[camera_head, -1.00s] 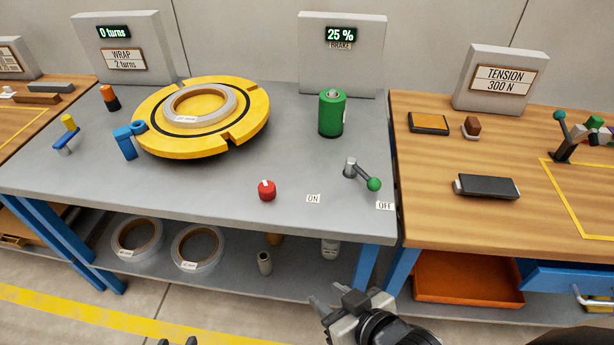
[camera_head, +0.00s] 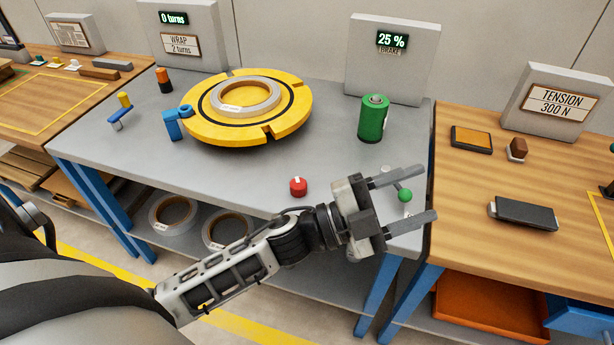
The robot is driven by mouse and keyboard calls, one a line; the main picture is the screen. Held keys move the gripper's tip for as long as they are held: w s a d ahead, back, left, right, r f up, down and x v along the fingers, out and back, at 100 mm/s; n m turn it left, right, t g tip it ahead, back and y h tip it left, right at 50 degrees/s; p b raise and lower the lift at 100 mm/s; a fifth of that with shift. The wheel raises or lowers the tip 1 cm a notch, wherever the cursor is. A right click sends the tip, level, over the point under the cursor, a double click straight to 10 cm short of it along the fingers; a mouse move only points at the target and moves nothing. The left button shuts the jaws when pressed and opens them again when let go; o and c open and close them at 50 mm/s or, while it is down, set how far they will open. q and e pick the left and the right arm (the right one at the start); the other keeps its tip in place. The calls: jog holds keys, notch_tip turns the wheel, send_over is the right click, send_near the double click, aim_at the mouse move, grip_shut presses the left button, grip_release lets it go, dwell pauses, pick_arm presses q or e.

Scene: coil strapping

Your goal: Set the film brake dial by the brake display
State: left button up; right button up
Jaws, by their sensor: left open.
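The brake display (camera_head: 392,42) on a grey panel at the back reads 25 %. A red round knob (camera_head: 298,187) with a white mark on top, which looks like the dial, sits near the grey table's front edge. A green cylinder (camera_head: 374,118) stands in front of the display. My left gripper (camera_head: 430,191) is open and empty, its fingers pointing right, at the table's front right corner and right of the red knob. A green lever ball (camera_head: 405,195) shows between its fingers; the rest of the lever and its labels are mostly hidden.
A yellow turntable (camera_head: 200,128) with a ring coil (camera_head: 247,95) fills the table's left middle. A blue clamp (camera_head: 173,124) stands beside it. The wooden table at right holds a black block (camera_head: 523,214). The grey surface between turntable and green cylinder is clear.

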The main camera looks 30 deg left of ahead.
pick_arm(q)
jog(key=d+r+m+g+h, duration=0.2)
jog(key=d+m+g+h, duration=0.1)
jog(key=m+g, duration=0.65)
jog(key=m+g+y+p, duration=0.2)
jog(key=m+g+y, duration=0.45)
jog(key=y, duration=1.25)
send_near(298, 183)
jog(key=shift+m+t, duration=0.5)
jog(key=shift+t, duration=0.3)
jog(key=f, duration=0.3)
jog(key=s+f, duration=0.1)
jog(key=f, duration=0.5)
jog(key=shift+s+f+p, duration=0.2)
jog(key=shift+p, duration=0.15)
